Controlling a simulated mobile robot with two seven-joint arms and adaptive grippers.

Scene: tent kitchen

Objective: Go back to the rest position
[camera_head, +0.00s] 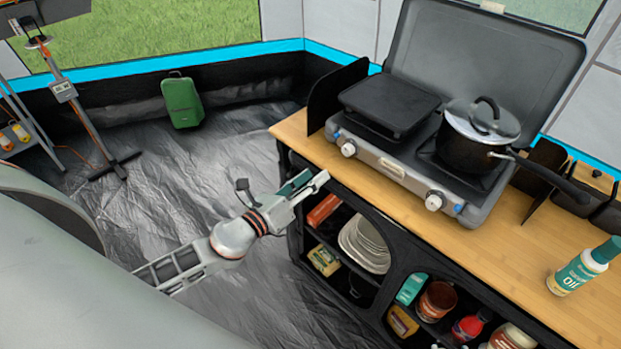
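My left arm comes in at the lower left and ends in my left gripper (312,184), which is in front of the camp kitchen cabinet's left end, below the wooden countertop (293,128). The fingers are small and seen at an angle. A teal patch shows beside them, and I cannot tell whether it is held or lies behind. I cannot make out the gap between the fingertips. My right gripper is not in view.
Shelves below hold stacked plates (365,245) and several jars. A green canister (182,102) stands by the tent wall. The floor (215,150) between is clear.

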